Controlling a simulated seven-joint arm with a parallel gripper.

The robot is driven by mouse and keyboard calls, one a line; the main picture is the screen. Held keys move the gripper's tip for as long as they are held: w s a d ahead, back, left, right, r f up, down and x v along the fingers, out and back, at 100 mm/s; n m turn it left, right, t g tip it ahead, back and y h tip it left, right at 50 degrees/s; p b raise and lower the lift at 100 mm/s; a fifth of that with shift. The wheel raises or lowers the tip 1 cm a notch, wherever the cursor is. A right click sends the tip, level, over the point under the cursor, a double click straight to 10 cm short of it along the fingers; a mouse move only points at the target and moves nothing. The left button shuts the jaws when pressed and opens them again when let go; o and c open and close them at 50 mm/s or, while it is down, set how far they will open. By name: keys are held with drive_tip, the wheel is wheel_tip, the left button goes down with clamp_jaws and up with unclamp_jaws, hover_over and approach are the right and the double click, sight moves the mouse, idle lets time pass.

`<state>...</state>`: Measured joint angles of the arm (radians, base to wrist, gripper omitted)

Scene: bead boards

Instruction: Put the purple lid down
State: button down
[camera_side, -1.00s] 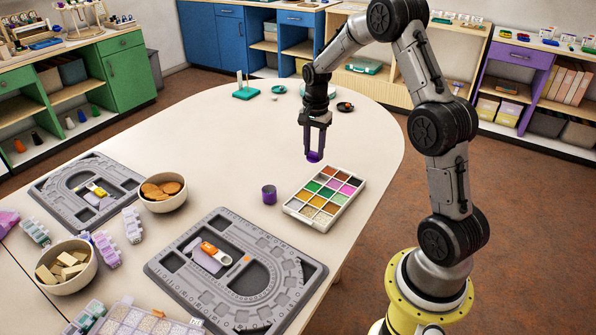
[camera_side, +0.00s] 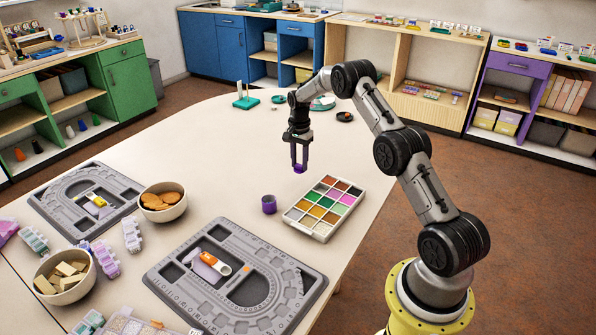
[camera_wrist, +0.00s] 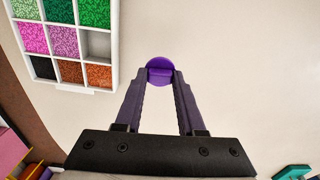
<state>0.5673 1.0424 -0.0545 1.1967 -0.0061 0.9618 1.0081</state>
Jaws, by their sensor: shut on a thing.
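My gripper (camera_side: 300,168) is shut on the purple lid (camera_wrist: 159,66), a small round disc with a raised grip between the fingertips. In the side view the lid (camera_side: 299,170) shows at the fingertips, over the table behind the bead tray. I cannot tell for certain whether it touches the table. A small purple jar (camera_side: 269,204) stands on the table in front of the gripper, left of the bead tray; its inside is hard to make out. The wrist view shows pale, bare table around the lid.
The white bead tray (camera_side: 288,216) with coloured compartments is close to the gripper. Grey bead boards (camera_side: 165,270) and bowls of wooden pieces (camera_side: 87,285) and brown discs (camera_side: 184,207) lie nearer the front. A teal stand (camera_side: 246,102) is behind. The table left of the gripper is clear.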

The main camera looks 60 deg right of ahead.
sight(298, 171)
drive_tip(key=shift+w+d+f, duration=0.25)
drive_tip(key=shift+w+f, duration=0.15)
drive_tip(key=shift+f, duration=1.75)
drive_tip(key=shift+f, duration=0.1)
drive_tip(key=c, duration=0.5)
unclamp_jaws()
